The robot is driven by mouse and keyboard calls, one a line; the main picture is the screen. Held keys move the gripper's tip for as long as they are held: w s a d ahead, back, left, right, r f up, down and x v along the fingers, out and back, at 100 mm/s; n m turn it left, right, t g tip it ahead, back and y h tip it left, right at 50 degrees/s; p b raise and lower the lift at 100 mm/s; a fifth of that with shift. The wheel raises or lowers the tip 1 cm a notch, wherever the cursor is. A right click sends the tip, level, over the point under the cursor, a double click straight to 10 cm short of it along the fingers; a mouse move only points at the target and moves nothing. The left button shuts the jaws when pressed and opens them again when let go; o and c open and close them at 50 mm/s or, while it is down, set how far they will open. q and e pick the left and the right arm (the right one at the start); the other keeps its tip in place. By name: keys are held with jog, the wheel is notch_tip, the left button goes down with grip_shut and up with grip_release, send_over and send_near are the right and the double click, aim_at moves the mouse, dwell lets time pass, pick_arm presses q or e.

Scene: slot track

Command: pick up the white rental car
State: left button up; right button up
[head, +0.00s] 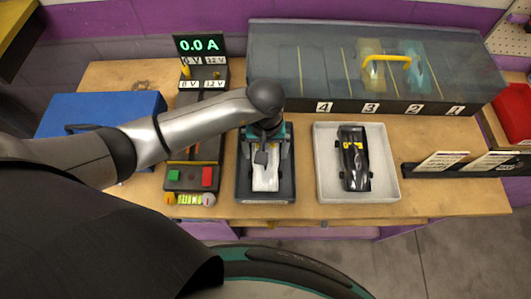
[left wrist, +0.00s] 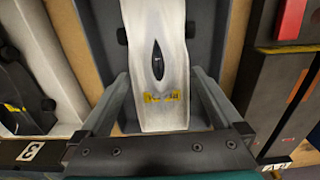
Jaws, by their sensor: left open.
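The white rental car (head: 264,180) lies in a dark tray (head: 265,198) at the front middle of the bench. My left gripper (head: 266,158) is above the car and hides part of it. In the left wrist view the white car (left wrist: 160,35) has a dark oval cockpit and yellow marks. The open fingers of my left gripper (left wrist: 160,77) reach down on either side of its body, with a gap visible on each side. I cannot tell how far above the tray floor the fingertips are. My right gripper is not in view.
A pale tray (head: 394,188) with a black car (head: 354,158) stands just right of the dark tray. A control unit (head: 190,178) with green and red buttons stands left. A clear-lidded numbered case (head: 300,60) spans the back. A blue box (head: 100,108) is at far left.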

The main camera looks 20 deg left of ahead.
pick_arm(q)
jog(key=shift+c, duration=0.2)
jog(key=c, duration=1.3)
